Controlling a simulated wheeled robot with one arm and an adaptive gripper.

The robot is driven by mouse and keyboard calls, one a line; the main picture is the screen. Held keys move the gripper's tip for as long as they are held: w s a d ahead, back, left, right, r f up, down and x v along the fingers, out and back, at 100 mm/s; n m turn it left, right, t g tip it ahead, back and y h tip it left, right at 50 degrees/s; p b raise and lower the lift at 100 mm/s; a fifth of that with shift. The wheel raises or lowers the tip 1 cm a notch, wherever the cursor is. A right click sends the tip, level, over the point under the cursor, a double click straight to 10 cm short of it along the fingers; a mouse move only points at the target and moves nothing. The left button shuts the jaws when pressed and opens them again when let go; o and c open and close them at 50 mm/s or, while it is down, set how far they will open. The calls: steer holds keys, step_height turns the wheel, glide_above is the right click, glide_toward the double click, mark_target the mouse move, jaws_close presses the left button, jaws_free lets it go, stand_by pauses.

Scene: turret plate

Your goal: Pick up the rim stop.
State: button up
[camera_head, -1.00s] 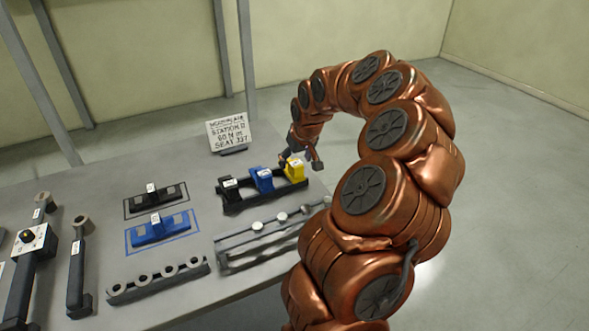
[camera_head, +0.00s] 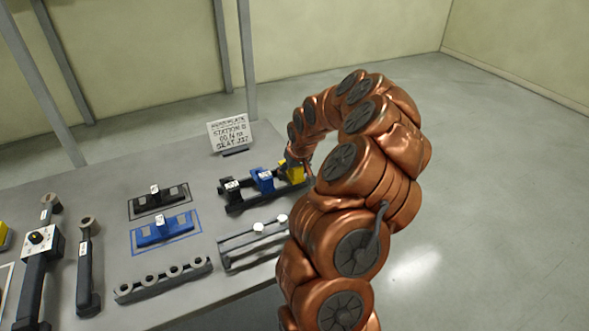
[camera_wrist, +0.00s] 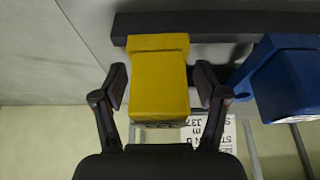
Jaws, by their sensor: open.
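A yellow block (camera_head: 291,175) sits at the right end of a dark rack (camera_head: 236,207), beside a blue block (camera_head: 263,180) and a black block (camera_head: 229,185). No label names the rim stop legibly; the yellow block is the one at my gripper. In the wrist view my gripper (camera_wrist: 160,88) is open, with one finger on each side of the yellow block (camera_wrist: 158,70). A gap shows on both sides, so the fingers look apart from it. The blue block (camera_wrist: 290,85) is just right of the right finger. In the head view my arm hides the fingers.
A sign (camera_head: 231,132) stands behind the rack. Black (camera_head: 158,200) and blue (camera_head: 163,230) holders lie in outlined areas to the left. A rail with pale discs (camera_head: 257,240) and a strip of rings (camera_head: 163,280) lie nearer. A tool with a dial (camera_head: 38,245) is far left.

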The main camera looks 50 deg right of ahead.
jaws_close()
stand_by(0.6)
